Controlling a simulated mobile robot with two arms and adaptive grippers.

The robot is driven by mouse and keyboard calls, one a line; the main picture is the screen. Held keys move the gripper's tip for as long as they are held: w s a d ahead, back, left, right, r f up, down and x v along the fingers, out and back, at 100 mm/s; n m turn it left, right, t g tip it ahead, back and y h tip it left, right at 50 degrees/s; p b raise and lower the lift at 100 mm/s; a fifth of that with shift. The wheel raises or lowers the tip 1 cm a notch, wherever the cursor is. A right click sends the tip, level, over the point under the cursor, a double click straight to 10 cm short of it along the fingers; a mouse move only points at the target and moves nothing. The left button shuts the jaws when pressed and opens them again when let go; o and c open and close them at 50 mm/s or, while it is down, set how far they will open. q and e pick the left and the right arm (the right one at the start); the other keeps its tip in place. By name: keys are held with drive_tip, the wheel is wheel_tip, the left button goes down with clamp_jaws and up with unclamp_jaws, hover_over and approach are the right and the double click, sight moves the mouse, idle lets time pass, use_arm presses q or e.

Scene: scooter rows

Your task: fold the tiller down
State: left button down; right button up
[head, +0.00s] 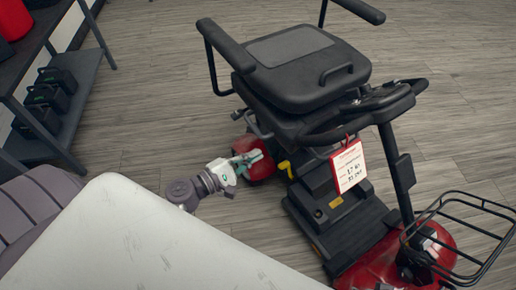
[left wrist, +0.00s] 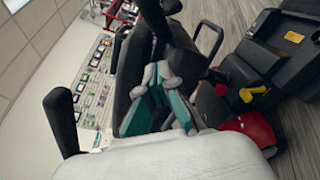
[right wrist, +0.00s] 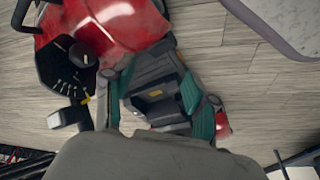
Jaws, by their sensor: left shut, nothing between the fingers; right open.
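The tiller (head: 398,170) of the red scooter stands raised from the front end, leaning toward the seat. Its black handlebar (head: 365,120) is close to the front edge of the seat (head: 305,65), and a price tag (head: 348,166) hangs from it. My left gripper (head: 256,157) is shut and empty, low beside the red rear cover (head: 262,165), well away from the tiller. In the left wrist view its fingers (left wrist: 168,92) are together in front of the black seat (left wrist: 135,80). My right gripper (right wrist: 158,108) is open, with the scooter's dark deck behind its fingers; whether it touches anything cannot be told.
A wire basket (head: 465,235) sticks out at the scooter's front. A yellow lever (head: 286,168) shows below the seat, also in the left wrist view (left wrist: 253,92). A shelf with black boxes (head: 50,90) stands at the left. The wooden floor behind the scooter is clear.

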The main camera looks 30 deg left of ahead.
sight(298, 140)
use_arm(q)
drive_tip(key=w+d+r+p, duration=0.1)
drive_tip(key=w+d+r, duration=0.1)
drive_tip(key=w+d, duration=0.4)
drive_tip(key=shift+w+d, duration=0.35)
drive_tip(key=shift+d, duration=0.15)
use_arm(e)
drive_tip(key=shift+s+f, duration=0.2)
drive_tip(key=shift+f, duration=1.15)
drive_tip(key=shift+s+f, duration=0.2)
drive_tip(key=shift+f, duration=1.15)
use_arm(q)
drive_tip(key=shift+p, duration=0.3)
drive_tip(key=shift+s+d+r+m+p, duration=0.15)
drive_tip(key=shift+s+d+r+p, duration=0.2)
drive_tip(key=shift+r, duration=0.3)
drive_tip(key=shift+s+d+r+m+p, duration=0.1)
drive_tip(key=shift+d+r+m+p, duration=0.05)
drive_tip(key=shift+d+r+p, duration=0.4)
drive_tip(key=shift+a, duration=0.15)
use_arm(e)
drive_tip(key=shift+g, duration=0.3)
drive_tip(key=f, duration=0.1)
drive_tip(key=s+f, duration=0.1)
drive_tip(key=f, duration=0.1)
drive_tip(key=s+f, duration=0.1)
drive_tip(key=shift+d+f, duration=0.15)
drive_tip(key=shift+f, duration=0.2)
